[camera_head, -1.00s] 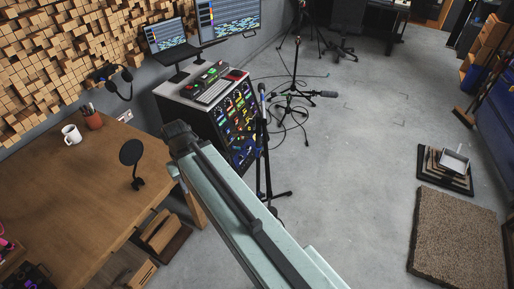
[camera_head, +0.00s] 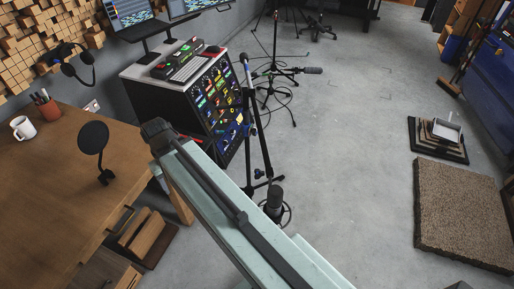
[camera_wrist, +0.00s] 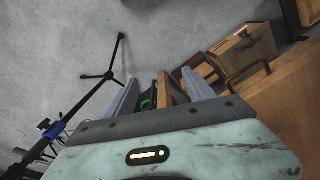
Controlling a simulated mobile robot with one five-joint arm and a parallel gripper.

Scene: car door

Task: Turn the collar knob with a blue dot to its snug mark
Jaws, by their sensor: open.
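A black microphone stand (camera_head: 252,110) stands upright on the floor just right of the rack, with small blue parts on it. I cannot make out a collar knob's blue dot or a snug mark. In the wrist view, a black stand with a blue sleeve (camera_wrist: 60,129) runs diagonally at the left, apart from my gripper. My gripper (camera_wrist: 162,90) is open, its grey fingers spread, with brown strips and a small green ring showing between them. In the head view, my pale green arm hides the gripper's fingers and part of the floor.
A wooden desk (camera_head: 60,190) with a round black pop filter (camera_head: 93,138) is at the left. The equipment rack (camera_head: 190,90) stands behind my arm. A dark upright microphone (camera_head: 274,202) is right beside my arm.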

